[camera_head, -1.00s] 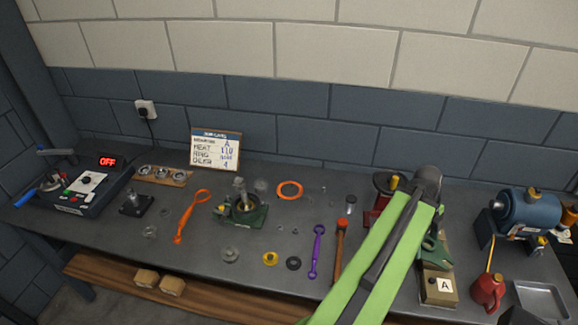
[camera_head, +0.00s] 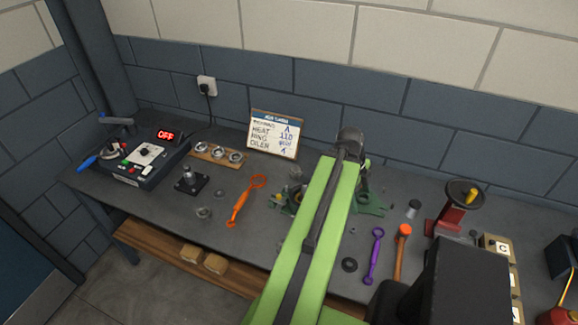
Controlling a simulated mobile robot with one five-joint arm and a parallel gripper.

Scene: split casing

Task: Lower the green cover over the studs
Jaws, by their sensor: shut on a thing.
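The green cover (camera_head: 371,204) shows just right of my arm, held out by my gripper (camera_head: 363,187). The gripper is mostly hidden behind my arm, and its fingertips are hard to make out. The cover appears right of the lower green casing (camera_head: 281,203), apart from it in the picture. I cannot tell the cover's exact height above the bench. Only the left edge of the casing shows; my arm hides the rest of it, including the studs.
An orange wrench (camera_head: 239,208) lies left of the casing. A purple wrench (camera_head: 374,256) and an orange-headed mallet (camera_head: 402,245) lie in front of the cover. A red stand (camera_head: 447,215) rises at right. A sign (camera_head: 273,135) stands behind.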

